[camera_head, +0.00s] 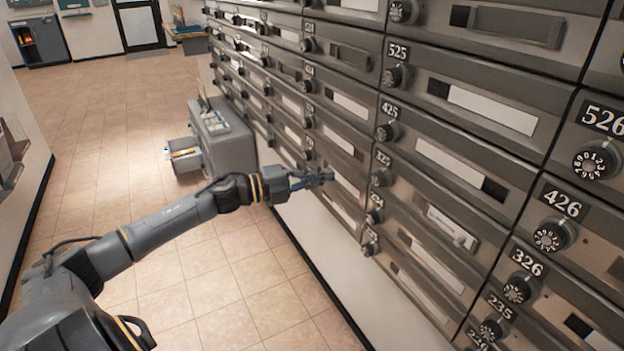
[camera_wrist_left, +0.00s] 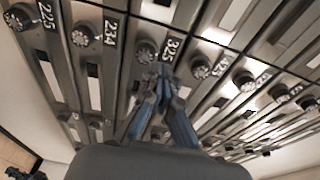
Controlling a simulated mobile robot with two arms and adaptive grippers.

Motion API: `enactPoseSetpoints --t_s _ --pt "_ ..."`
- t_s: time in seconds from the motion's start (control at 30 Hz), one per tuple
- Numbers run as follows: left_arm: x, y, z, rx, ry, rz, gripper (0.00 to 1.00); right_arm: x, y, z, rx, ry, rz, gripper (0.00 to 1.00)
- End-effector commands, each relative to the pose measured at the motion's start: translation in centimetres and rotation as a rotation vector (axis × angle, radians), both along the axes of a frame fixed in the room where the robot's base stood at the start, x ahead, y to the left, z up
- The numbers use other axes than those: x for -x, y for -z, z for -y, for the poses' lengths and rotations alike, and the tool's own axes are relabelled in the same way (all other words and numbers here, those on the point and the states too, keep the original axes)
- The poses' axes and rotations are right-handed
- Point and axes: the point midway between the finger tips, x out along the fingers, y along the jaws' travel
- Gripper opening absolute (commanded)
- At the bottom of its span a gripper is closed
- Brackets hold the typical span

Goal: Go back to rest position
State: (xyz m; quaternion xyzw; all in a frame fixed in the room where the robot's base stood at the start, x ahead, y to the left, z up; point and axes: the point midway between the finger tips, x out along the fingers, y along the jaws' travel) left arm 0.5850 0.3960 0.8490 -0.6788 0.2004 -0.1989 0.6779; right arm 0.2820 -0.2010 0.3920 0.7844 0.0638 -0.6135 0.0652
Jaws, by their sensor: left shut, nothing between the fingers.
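My left gripper (camera_head: 318,178) reaches in from the left in the head view, in front of the mailbox wall (camera_head: 400,137). Its fingers are shut with nothing between them. In the left wrist view the closed fingertips (camera_wrist_left: 160,72) point at the mailboxes, near the dial of the box labelled 325 (camera_wrist_left: 147,51). I cannot tell whether they touch it. My right gripper is in neither view.
Rows of grey mailboxes with numbered dials, such as 426 (camera_head: 551,236), fill the right side. A grey cabinet (camera_head: 226,150) with an open drawer (camera_head: 184,156) stands by the wall ahead. The tiled floor (camera_head: 120,130) is open on the left.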

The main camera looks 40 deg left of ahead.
Motion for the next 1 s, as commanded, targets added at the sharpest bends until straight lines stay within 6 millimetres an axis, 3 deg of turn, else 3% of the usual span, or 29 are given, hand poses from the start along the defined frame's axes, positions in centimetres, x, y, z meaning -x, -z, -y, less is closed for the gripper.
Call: enactPoseSetpoints --t_s 0.3,0.57,0.67,0.77,0.87,1.0 --pt "2.0 0.0 -0.9 -0.001 0.000 -0.001 0.00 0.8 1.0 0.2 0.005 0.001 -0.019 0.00" --pt "2.2 0.0 -1.0 -0.001 0.000 -0.001 0.00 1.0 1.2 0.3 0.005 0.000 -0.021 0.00" --pt "2.1 0.9 -1.1 0.028 -0.028 -0.013 0.00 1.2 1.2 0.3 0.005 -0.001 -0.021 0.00" --pt "1.9 4.1 -1.7 0.125 -0.129 -0.063 0.00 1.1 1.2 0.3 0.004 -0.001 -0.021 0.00" --pt "2.2 10.2 -2.5 0.285 -0.313 -0.172 0.00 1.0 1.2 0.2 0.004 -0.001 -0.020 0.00" --pt "4.9 20.5 -2.3 0.498 -0.592 -0.385 0.00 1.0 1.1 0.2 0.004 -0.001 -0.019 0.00"
